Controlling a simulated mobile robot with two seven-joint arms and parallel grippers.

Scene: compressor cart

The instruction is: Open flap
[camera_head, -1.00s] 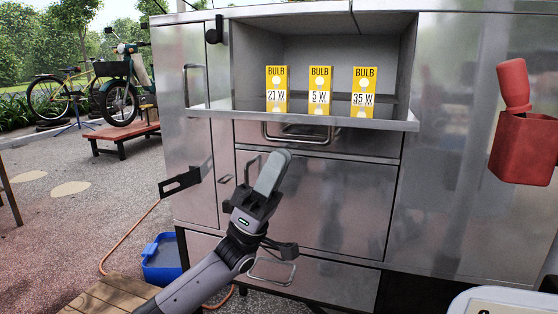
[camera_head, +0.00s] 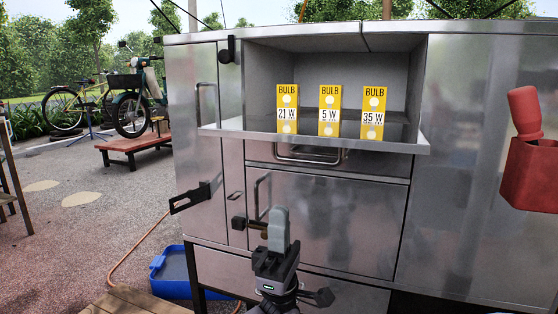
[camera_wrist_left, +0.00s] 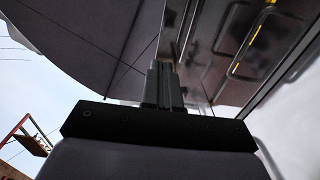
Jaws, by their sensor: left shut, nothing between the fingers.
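The metal cart has an open upper compartment with a ledge (camera_head: 320,139) jutting out at its bottom. Below it is a closed front panel (camera_head: 340,215) with a vertical handle (camera_head: 258,196) at its left edge. I cannot tell for sure which part is the flap. My left gripper (camera_head: 278,226) is shut and empty, fingers pointing up, in front of the panel, right of and below that handle; contact cannot be told. Its shut fingers also show in the left wrist view (camera_wrist_left: 163,84), with metal surfaces and handles beyond. My right gripper is not in view.
Bulb boxes (camera_head: 330,110) stand in the open compartment. A horizontal handle (camera_head: 309,154) sits under the ledge. A black bracket (camera_head: 190,198) sticks out at the left. A dark knob (camera_head: 239,222) is beside my gripper. A red holder (camera_head: 530,175) hangs right. A blue bin (camera_head: 172,270) is on the ground.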

